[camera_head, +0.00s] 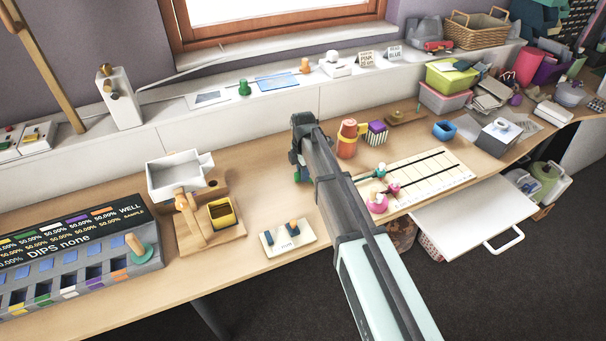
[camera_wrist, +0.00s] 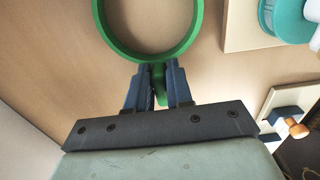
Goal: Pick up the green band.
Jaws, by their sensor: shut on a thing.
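The green band (camera_wrist: 104,40) is a ring that shows in the wrist view, just beyond my gripper, with its far side cut off by the top edge. My gripper (camera_wrist: 159,78) is shut on a short green tab at the near side of the ring. In the head view my gripper (camera_head: 300,172) points down over the middle of the table, and only a small green part of the band (camera_head: 297,176) shows beside it. The arm hides the rest of the band there. I cannot tell whether the band touches the table.
An orange cup (camera_head: 347,140) and a striped box (camera_head: 376,133) stand to the right. A ruled board (camera_head: 430,172) with small pink and green pieces lies right of my arm. A switch plate (camera_head: 287,239) and a wooden stand with a yellow-rimmed box (camera_head: 222,214) are left.

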